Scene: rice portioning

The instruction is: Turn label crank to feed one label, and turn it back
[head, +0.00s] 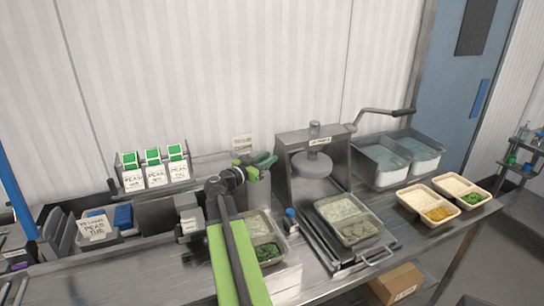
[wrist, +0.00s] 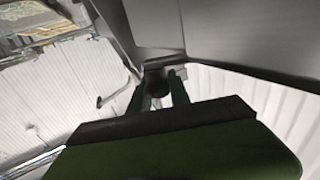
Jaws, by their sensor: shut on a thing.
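My gripper (head: 262,162) reaches past the grey box on the counter, near the small white sign, left of the press. In the wrist view my gripper (wrist: 157,88) has its two green fingers closed around a dark round knob (wrist: 156,77), which looks like the label crank's handle. The knob sits in front of grey metal panels. In the head view the knob and the rest of the crank are hidden by the gripper and arm. A grey metal housing (head: 259,190) stands just below the fingers. How far the crank is turned cannot be told.
The press (head: 308,140) stands close right of my gripper, with a filled tray (head: 349,234) before it. A bent lever (head: 384,112) sticks out at its upper right. Two bins (head: 422,153) and two cream trays (head: 425,205) lie right. Label cards (head: 155,172) stand left.

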